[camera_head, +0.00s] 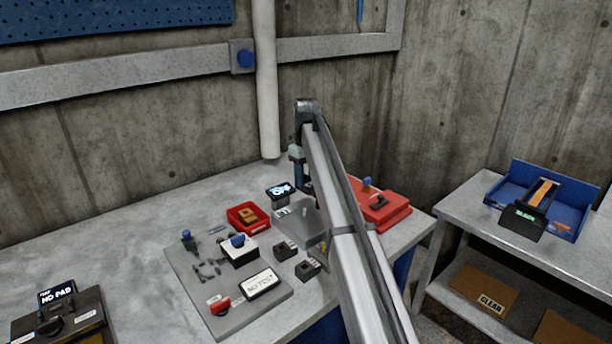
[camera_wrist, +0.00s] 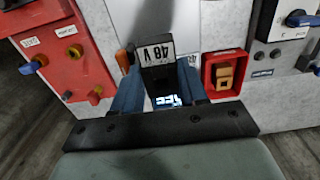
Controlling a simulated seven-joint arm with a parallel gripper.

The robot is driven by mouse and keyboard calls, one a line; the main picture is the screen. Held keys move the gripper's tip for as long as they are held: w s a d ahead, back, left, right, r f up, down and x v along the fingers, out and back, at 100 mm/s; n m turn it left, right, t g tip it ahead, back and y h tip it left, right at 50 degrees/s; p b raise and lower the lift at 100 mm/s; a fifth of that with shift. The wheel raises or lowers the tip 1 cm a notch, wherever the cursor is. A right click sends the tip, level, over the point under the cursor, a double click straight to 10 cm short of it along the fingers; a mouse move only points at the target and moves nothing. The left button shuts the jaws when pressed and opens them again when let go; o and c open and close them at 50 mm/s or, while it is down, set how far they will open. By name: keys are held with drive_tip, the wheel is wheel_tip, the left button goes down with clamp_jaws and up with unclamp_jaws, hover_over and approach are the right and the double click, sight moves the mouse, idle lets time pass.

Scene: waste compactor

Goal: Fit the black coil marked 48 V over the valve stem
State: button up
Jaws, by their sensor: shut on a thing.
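The black coil (camera_wrist: 155,62) carries a white label reading 48 V in the wrist view. My gripper (camera_wrist: 157,72) is shut on it, with a blue finger at each side. In the head view my gripper (camera_head: 298,168) is above the back of the bench, partly hidden by my arm. I cannot make out the valve stem for certain. A small brass-coloured part (camera_head: 325,247) shows beside my arm, and an orange-brown upright piece (camera_wrist: 122,61) stands left of the coil in the wrist view.
Two dark blocks (camera_head: 285,250) (camera_head: 308,268) sit by a grey panel (camera_head: 188,280) with switches. A red tray (camera_head: 235,222) holds an orange-brown block (camera_wrist: 225,76). A red box (camera_head: 392,218) stands right of my arm. A small lit display (camera_head: 280,190) is near my gripper.

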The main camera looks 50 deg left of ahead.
sight(306, 179)
drive_tip(key=shift+f, duration=2.8)
drive_tip(key=shift+f, duration=2.3)
drive_tip(key=o, duration=1.2)
drive_tip(key=shift+o, duration=0.2)
wheel_tip(306, 179, up, 14)
drive_tip(key=shift+f, duration=0.1)
